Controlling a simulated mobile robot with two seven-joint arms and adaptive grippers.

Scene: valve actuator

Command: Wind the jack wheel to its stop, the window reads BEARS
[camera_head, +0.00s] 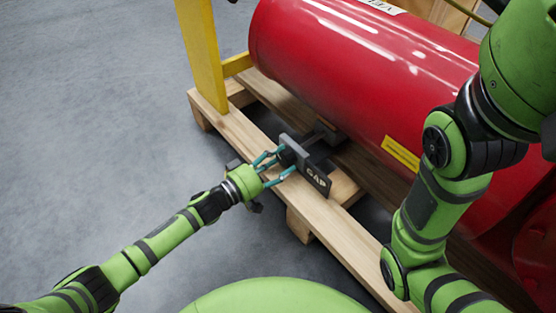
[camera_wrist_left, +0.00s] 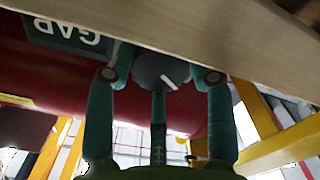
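The jack wheel (camera_head: 287,156) is a small dark round knob in front of a dark plate whose window (camera_head: 317,180) reads GAP in the head view. In the left wrist view the wheel (camera_wrist_left: 160,68) shows a white line on its face, and the GAP window (camera_wrist_left: 72,36) appears upside down. My left gripper (camera_head: 281,163) has its teal fingers on either side of the wheel, bent inward at its rim, and looks shut on it. The fingers hide part of the wheel's rim. My right gripper is out of view; only my right arm shows.
A large red cylinder (camera_head: 365,75) lies behind the plate, above a wooden pallet (camera_head: 243,133). A yellow post (camera_head: 201,50) rises at the pallet's far left corner. Grey floor (camera_head: 100,110) is clear to the left. A pallet board (camera_wrist_left: 235,30) crosses the top of the left wrist view.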

